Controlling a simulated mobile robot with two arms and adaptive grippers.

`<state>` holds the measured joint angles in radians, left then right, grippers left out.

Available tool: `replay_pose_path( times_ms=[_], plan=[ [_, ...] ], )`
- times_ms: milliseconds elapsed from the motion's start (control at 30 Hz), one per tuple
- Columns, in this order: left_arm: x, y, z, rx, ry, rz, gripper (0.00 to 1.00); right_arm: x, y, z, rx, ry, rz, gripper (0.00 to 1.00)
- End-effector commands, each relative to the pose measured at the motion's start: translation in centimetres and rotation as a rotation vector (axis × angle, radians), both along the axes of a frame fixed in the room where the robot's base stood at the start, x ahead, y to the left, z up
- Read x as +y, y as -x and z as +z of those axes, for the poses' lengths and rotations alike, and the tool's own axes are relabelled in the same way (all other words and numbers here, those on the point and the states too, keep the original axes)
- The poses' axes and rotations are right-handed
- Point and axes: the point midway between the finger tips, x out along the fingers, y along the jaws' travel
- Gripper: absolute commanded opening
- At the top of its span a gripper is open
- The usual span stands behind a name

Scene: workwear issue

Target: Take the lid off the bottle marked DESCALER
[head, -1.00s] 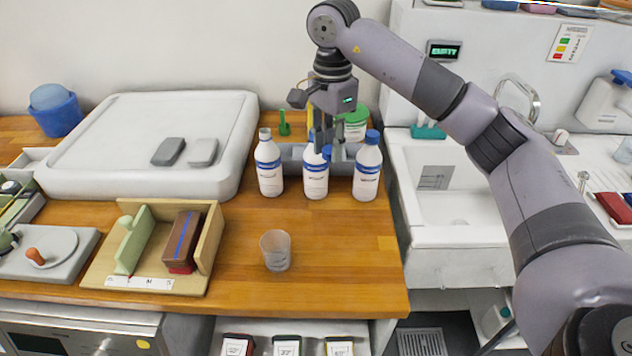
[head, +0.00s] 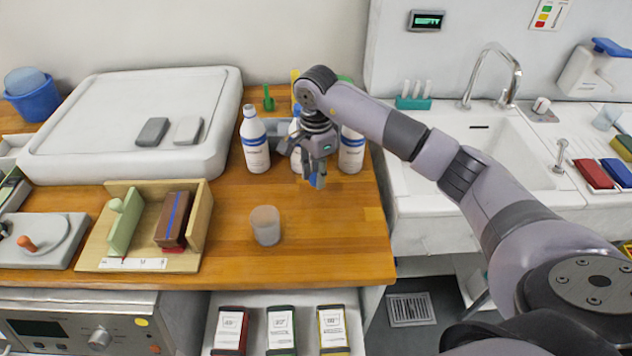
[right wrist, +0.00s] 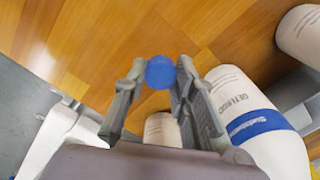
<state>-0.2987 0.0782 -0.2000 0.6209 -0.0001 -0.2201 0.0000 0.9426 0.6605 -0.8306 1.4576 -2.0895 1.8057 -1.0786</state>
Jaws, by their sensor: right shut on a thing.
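My right gripper (head: 316,180) is shut on a blue lid (right wrist: 160,72), held between its fingertips in front of the bottles and clear of them. Three white bottles with blue bands stand in a row at the back of the wooden counter: a left one (head: 255,150), a middle one (head: 296,160) partly behind my gripper, and a right one (head: 351,155) whose top my arm hides. The left bottle's top looks pale, with no blue lid. I cannot read which is DESCALER. My left gripper is out of view.
A clear cup (head: 265,226) stands on the counter in front of the bottles. A wooden holder (head: 205,225) with a green and a brown block is to its left. A grey bin (head: 277,130) is behind the bottles, a sink (head: 480,165) to the right. The counter's front right is clear.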

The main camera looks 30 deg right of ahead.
Motion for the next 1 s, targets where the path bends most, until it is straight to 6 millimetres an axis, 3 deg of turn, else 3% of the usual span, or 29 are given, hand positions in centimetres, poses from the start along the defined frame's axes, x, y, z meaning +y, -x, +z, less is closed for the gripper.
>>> replay_pose_path(
  times_ms=[300, 667, 700, 1000],
  plan=[
    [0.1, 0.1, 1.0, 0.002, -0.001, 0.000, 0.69, 0.0, 0.1, -3.9, 0.002, -0.001, 0.000, 0.00],
    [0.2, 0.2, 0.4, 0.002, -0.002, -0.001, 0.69, 0.0, 0.1, -4.5, 0.001, 0.001, 0.001, 0.00],
    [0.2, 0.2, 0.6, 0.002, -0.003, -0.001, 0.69, 0.0, 0.1, -4.3, 0.001, 0.000, 0.001, 0.27],
    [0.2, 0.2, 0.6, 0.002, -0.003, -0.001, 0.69, 0.0, 0.1, -4.3, 0.001, 0.000, 0.001, 0.45]
  ],
)
